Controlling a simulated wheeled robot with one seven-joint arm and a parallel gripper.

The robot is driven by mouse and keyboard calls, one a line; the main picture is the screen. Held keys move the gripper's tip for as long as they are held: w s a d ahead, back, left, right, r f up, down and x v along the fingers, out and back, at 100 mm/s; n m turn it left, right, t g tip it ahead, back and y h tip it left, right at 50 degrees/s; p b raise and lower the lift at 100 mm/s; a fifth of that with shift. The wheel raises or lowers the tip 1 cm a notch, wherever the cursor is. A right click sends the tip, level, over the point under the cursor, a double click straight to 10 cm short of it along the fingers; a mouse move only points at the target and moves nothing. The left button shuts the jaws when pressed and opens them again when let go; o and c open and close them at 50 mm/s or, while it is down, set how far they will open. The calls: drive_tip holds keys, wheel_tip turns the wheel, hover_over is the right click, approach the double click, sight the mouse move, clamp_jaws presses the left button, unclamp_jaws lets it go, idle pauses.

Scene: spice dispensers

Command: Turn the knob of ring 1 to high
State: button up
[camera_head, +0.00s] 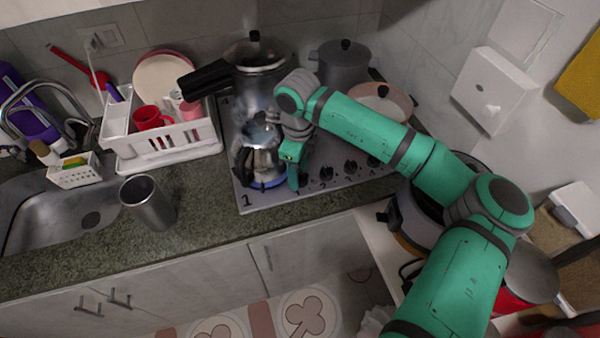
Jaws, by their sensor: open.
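The stove (312,197) has a grey top with a printed "1" at its front left corner. A metal moka pot (262,160) stands near that mark, with a blue patch at its base. Dark knobs run along the stove's front right part: one (326,173), another (350,167) and a third (373,161). My gripper (293,182) points down just right of the moka pot, at the left end of this knob row. It is open. The green gripper body hides the stove surface there, so any knob under it and its setting cannot be seen. I cannot tell whether the fingers touch anything.
A pressure cooker (262,75) and a lidded pot (343,62) stand at the stove's back, with a pan (382,97) on the right. A white dish rack (165,140) and a steel cup (147,202) stand left. The counter strip (195,225) before the stove is clear.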

drive_tip(key=shift+d+f, duration=0.3)
drive_tip(key=shift+f, duration=0.3)
drive_tip(key=shift+w+d+f, duration=0.1)
drive_tip(key=shift+d, duration=0.05)
drive_tip(key=c, duration=1)
drive_tip(key=shift+m, duration=1.3)
drive_tip(key=shift+c, duration=0.2)
drive_tip(key=shift+a, duration=0.2)
drive_tip(key=o, duration=1)
drive_tip(key=shift+o, duration=0.2)
